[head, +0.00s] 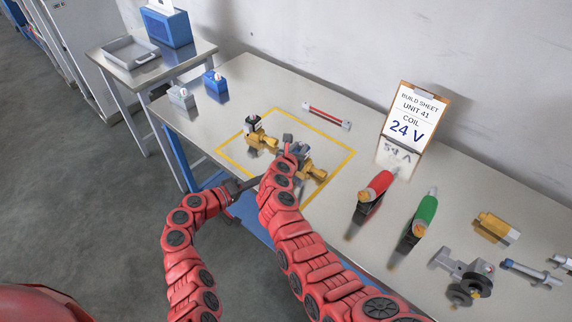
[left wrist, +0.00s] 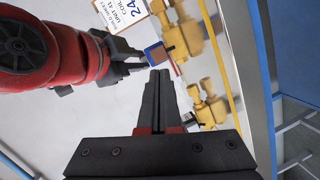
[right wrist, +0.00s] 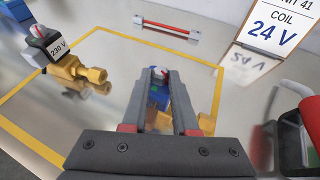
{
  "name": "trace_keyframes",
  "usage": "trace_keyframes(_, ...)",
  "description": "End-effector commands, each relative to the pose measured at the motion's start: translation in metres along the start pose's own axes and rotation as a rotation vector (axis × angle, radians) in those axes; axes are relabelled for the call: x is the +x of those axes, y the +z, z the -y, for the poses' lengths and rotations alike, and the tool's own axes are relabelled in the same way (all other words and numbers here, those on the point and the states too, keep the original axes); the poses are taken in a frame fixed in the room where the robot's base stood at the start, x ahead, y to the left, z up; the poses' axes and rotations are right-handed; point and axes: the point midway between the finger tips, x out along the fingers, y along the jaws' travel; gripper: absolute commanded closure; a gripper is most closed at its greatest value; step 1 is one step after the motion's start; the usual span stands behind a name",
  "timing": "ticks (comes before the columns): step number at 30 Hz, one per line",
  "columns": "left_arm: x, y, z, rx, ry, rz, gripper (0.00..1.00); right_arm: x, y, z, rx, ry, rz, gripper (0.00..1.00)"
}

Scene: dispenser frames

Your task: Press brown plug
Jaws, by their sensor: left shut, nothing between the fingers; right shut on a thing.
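My right gripper (head: 297,151) is shut on a small blue block (left wrist: 153,54) over the right brass valve (head: 313,172). In the left wrist view the block shows a brownish face and a red edge. In the right wrist view the right gripper (right wrist: 161,74) partly hides the block (right wrist: 158,96). I cannot tell whether the block is seated on the valve, or which part is the brown plug. My left gripper (head: 256,182) is shut and empty at the front of the yellow square. In the left wrist view its fingertips (left wrist: 160,74) are close below the block.
The left brass valve (head: 258,138) carries a dark block marked 230 V (right wrist: 53,48). A build sheet (head: 412,112) reads COIL 24 V. Red (head: 377,185) and green (head: 427,215) handled tools stand right. Blue (head: 215,86) and grey (head: 181,97) boxes stand left.

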Motion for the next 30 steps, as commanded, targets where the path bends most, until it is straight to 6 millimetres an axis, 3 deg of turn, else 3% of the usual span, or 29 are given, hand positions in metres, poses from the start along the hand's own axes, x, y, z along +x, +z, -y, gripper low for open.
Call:
trace_keyframes(9,-0.018,0.019,0.012,-1.009,0.126,-0.067,1.0,0.0,0.0,0.0,0.0,0.001,-0.001,1.0)
trace_keyframes(15,-0.029,0.027,0.016,-1.543,0.227,-0.063,1.0,0.0,0.0,0.0,0.0,0.001,-0.001,1.0)
trace_keyframes(21,-0.035,0.031,0.018,-1.84,0.292,-0.045,1.0,0.0,0.0,0.0,0.0,0.001,-0.001,1.0)
trace_keyframes(30,-0.036,0.031,0.018,-1.91,0.309,-0.037,1.0,0.0,0.0,0.0,0.0,0.0,-0.001,1.0)
